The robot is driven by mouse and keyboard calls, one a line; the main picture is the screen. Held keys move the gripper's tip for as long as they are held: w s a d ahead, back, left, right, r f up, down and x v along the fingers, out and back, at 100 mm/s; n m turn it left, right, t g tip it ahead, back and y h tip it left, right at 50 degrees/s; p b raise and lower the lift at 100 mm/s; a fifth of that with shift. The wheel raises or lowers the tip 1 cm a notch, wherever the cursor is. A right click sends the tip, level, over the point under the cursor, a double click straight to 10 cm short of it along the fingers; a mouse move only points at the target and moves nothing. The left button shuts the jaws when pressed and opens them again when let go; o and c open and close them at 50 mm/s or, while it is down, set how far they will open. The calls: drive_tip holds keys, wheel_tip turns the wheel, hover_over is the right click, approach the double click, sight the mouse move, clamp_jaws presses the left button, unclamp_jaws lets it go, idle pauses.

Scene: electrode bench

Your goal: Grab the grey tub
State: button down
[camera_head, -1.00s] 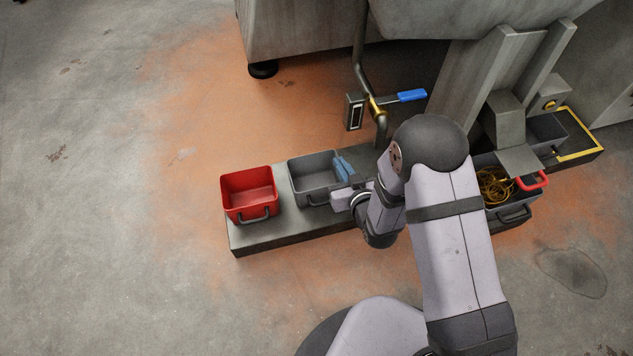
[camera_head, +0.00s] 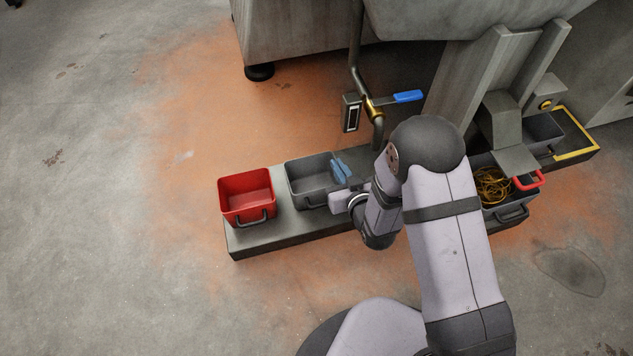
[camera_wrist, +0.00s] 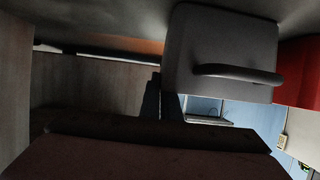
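The grey tub (camera_head: 306,188) stands upright on the low grey plinth, right of the red tub, in the head view. In the wrist view, its front wall and dark handle (camera_wrist: 238,73) fill the upper middle. My gripper (camera_head: 341,171) is at the grey tub's right wall, with its blue fingers pointing down at the rim. In the wrist view, the two dark fingers (camera_wrist: 161,98) are close together on either side of that wall's edge, shut on it. The inner finger is partly hidden behind the tub's front wall.
The red tub (camera_head: 246,189) stands close on the left. A pipe with a blue-handled valve (camera_head: 408,96) rises behind the plinth (camera_head: 285,235). A tub of yellow cable (camera_head: 492,186) and a yellow-edged tray (camera_head: 577,154) are at right. The floor at left is open.

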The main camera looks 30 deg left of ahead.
drive_tip(key=shift+r, duration=0.1)
wheel_tip(320, 180, up, 28)
drive_tip(key=p, duration=1.5)
drive_tip(key=shift+p, duration=0.3)
drive_tip(key=shift+w+d, duration=0.1)
